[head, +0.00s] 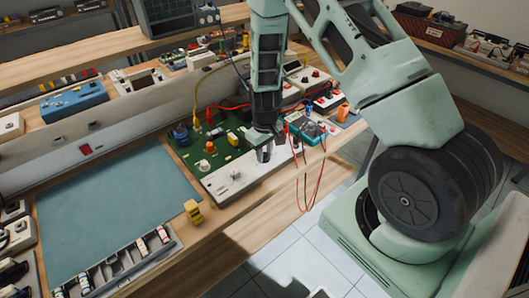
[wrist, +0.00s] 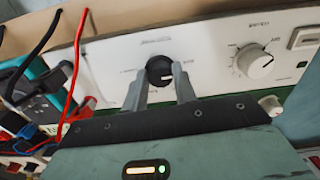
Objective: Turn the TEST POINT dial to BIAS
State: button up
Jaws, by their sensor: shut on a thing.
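A white front panel (head: 222,184) stands on the bench and also fills the wrist view (wrist: 110,62). On it a black dial (wrist: 160,69) with a light pointer mark sits between the two fingers of my gripper (wrist: 161,84). The fingers are shut on this dial from both sides. The pointer mark faces roughly downward right in the wrist view. The lettering around the dial is too small and blurred to read.
A white dial (wrist: 256,62) sits to the right on the same panel, with a switch beyond it. Red and black leads (wrist: 74,70) and a teal meter (head: 308,130) lie close by. A blue-grey mat (head: 115,205) and a yellow block (head: 193,211) lie left.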

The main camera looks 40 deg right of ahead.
jog(key=m, duration=0.6)
jog(key=shift+b, duration=0.35)
dwell(0.4)
jog(key=o, duration=1)
jog(key=shift+c, duration=0.2)
notch_tip(320, 180, up, 18)
jog(key=b, duration=0.1)
jog(key=shift+f+b, duration=0.25)
jog(key=shift+b, duration=0.1)
